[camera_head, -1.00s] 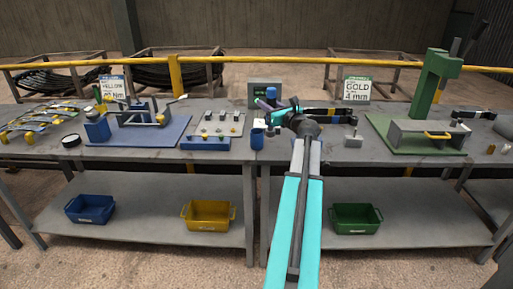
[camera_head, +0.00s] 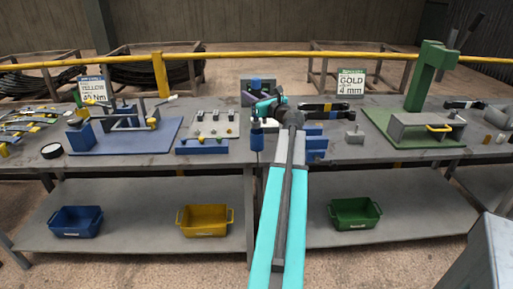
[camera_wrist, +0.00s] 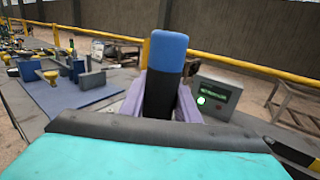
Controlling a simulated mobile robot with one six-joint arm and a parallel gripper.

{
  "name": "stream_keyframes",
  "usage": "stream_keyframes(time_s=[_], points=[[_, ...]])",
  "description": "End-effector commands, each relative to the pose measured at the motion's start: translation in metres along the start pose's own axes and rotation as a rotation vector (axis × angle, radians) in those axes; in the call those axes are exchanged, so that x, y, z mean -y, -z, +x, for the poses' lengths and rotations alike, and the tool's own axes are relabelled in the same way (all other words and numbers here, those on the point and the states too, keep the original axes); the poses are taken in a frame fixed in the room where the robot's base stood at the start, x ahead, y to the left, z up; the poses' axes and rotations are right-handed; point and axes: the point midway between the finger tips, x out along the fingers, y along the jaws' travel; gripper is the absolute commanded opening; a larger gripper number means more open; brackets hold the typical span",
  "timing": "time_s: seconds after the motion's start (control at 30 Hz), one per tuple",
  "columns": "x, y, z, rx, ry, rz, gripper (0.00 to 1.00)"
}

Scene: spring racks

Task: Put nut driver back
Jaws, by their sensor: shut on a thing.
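My gripper (camera_head: 256,101) is shut on the nut driver, which has a blue-topped handle (camera_wrist: 168,52) with a black lower part. In the wrist view the handle stands nearly upright between the purple fingers (camera_wrist: 160,98). In the head view the blue top (camera_head: 257,83) shows above the gripper. A small blue cup-like holder (camera_head: 257,140) stands on the bench edge directly below the gripper. A dark piece shows between the gripper and the holder; I cannot tell whether the driver's tip is inside it.
A blue block (camera_head: 317,147) stands right of my arm. A grey box with a green display (camera_wrist: 212,95) is behind the gripper. A blue mat with a fixture (camera_head: 160,140) lies left, a green press (camera_head: 425,80) right. Bins sit on the shelf below.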

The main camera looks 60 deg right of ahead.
Motion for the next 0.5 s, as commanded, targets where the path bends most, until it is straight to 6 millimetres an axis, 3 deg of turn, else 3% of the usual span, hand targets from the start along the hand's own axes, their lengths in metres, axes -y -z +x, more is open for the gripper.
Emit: stream_keyframes(time_s=[0.27,0.5], points=[[0.005,0.002,-0.003,0.002,0.006,0.001,0.00],[0.006,0.025,-0.004,0.001,0.008,0.003,0.00]])
